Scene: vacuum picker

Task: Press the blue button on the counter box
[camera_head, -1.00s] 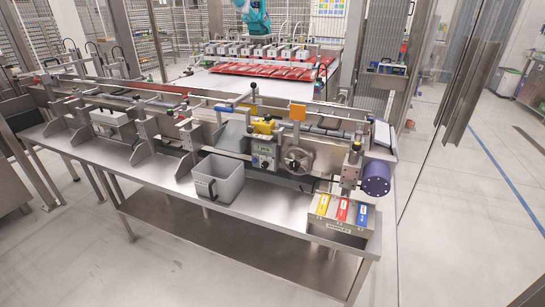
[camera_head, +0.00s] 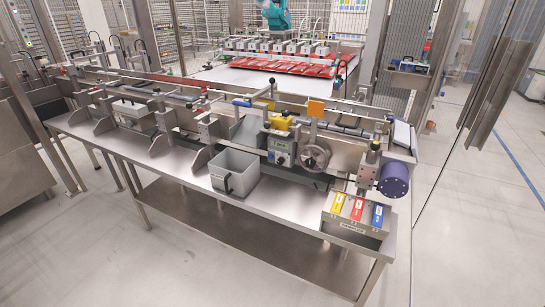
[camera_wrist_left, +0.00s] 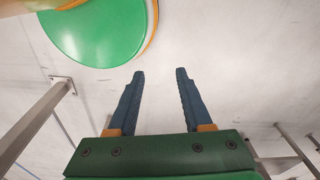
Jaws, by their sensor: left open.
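A grey control box (camera_head: 281,151) with knobs sits on the front of the machine in the head view, beside a handwheel. It may be the counter box; a blue button on it is too small to make out. My left gripper (camera_wrist_left: 160,72) shows in the left wrist view with its two dark blue fingers apart and nothing between them. It points at bare pale floor, away from the machine. Neither gripper is in the head view, and my right gripper is not seen.
A steel bench (camera_head: 190,185) carries the machine. On it stand a grey bin (camera_head: 234,173) and, at the right end, a sample box (camera_head: 353,222) with yellow, red and blue labels. A purple cylinder (camera_head: 394,180) sticks out above it. The floor in front is clear.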

